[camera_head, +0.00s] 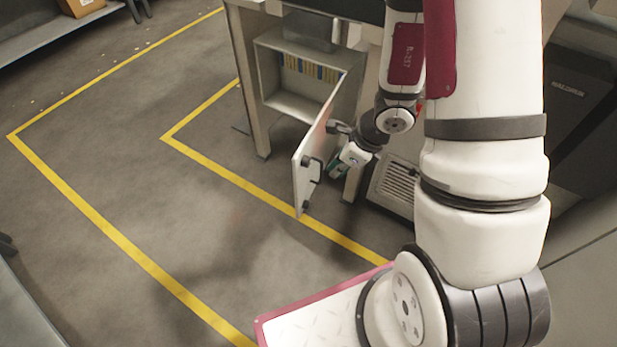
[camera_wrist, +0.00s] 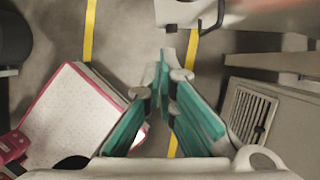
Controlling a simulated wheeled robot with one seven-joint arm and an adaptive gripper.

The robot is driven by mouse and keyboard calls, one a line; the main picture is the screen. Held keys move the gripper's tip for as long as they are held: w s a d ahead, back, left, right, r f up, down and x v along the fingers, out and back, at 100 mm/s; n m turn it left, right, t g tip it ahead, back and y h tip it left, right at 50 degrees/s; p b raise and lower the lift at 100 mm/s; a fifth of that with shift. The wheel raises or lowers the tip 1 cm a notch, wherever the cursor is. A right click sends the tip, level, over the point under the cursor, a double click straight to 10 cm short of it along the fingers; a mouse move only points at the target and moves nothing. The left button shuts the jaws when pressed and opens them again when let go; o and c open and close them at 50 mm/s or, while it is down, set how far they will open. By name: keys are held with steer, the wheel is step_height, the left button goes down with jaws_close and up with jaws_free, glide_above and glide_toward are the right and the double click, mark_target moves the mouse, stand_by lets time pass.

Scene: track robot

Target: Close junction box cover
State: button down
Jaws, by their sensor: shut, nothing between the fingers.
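The junction box (camera_head: 290,105) is a grey open-fronted box under the table, with yellow and blue parts inside. Its white cover (camera_head: 303,175) stands swung open toward the camera, hinged at the box's right side. A dark handle (camera_head: 313,170) is on the cover's right-facing side. In the wrist view, part of the cover (camera_wrist: 178,13) shows at the top edge, ahead of the fingertips. My gripper (camera_head: 336,170), with green-sided fingers, is just right of the cover near the handle; it looks apart from it. In the wrist view, my gripper (camera_wrist: 165,58) is shut and empty.
A vented grey unit (camera_head: 393,186) stands right of my gripper and also shows in the wrist view (camera_wrist: 252,125). A table leg (camera_head: 248,80) stands left of the box. The floor (camera_head: 240,225) with yellow lines is clear left of the cover.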

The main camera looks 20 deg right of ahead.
steer(key=w+a+f+b, duration=0.1)
steer(key=w+a+f, duration=0.4)
steer(key=f, duration=0.3)
steer(key=shift+b, duration=0.4)
steer(key=shift+w+a, duration=0.1)
steer(key=shift+a, duration=0.05)
